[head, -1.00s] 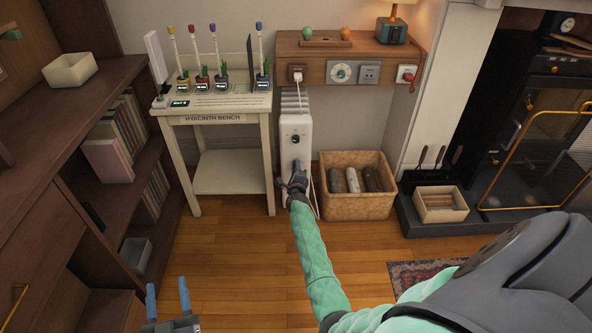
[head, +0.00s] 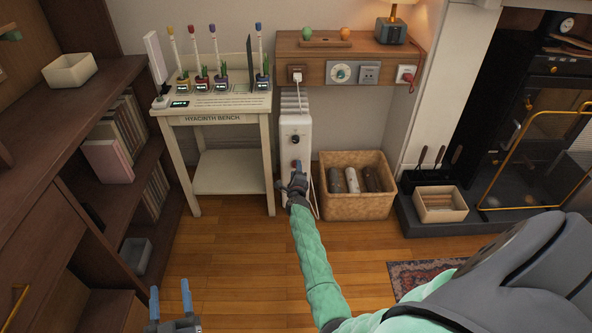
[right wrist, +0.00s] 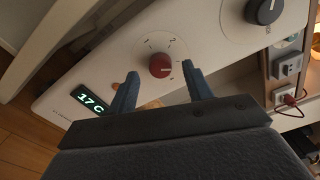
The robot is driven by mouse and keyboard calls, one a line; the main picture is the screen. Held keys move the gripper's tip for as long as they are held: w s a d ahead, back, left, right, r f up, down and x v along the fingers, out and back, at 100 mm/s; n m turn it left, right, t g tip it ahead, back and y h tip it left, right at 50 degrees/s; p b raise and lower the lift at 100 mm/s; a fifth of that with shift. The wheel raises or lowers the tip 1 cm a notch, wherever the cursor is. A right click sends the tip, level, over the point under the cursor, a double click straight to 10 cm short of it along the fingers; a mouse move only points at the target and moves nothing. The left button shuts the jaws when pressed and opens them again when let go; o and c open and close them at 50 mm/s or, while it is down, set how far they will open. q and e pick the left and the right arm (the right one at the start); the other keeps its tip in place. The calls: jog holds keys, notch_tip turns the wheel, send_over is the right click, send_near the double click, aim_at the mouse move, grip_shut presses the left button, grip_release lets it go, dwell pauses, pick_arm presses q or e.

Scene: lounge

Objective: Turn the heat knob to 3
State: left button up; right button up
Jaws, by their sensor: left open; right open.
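The white heater (head: 296,128) stands between the bench and the basket, below the wooden wall shelf. In the right wrist view its red heat knob (right wrist: 161,65) sits on a dial with small numbers; a 2 is readable near the knob. A second, dark knob (right wrist: 266,10) is at the top right of the panel, and a display (right wrist: 90,102) reads 17 C. My right gripper (right wrist: 160,88) is open, its blue fingers on either side of the red knob and apart from it. It also shows in front of the heater in the head view (head: 297,170). My left gripper (head: 171,298) is open and empty at the lower left.
The Hyacinth Bench (head: 214,119) with several potted bulbs stands left of the heater. A wicker basket (head: 356,205) is to its right. A white cord hangs from a socket (head: 297,74) down beside the heater.

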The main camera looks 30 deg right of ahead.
pick_arm(q)
notch_tip(320, 180, down, 11)
jog(key=s+g, duration=0.1)
jog(key=g, duration=0.2)
jog(key=shift+d+g+y+p, duration=0.2)
jog(key=shift+g+y+p, duration=0.2)
pick_arm(e)
jog(key=v, duration=0.6)
jog(key=shift+s, duration=0.2)
pick_arm(q)
jog(key=shift+s, duration=0.1)
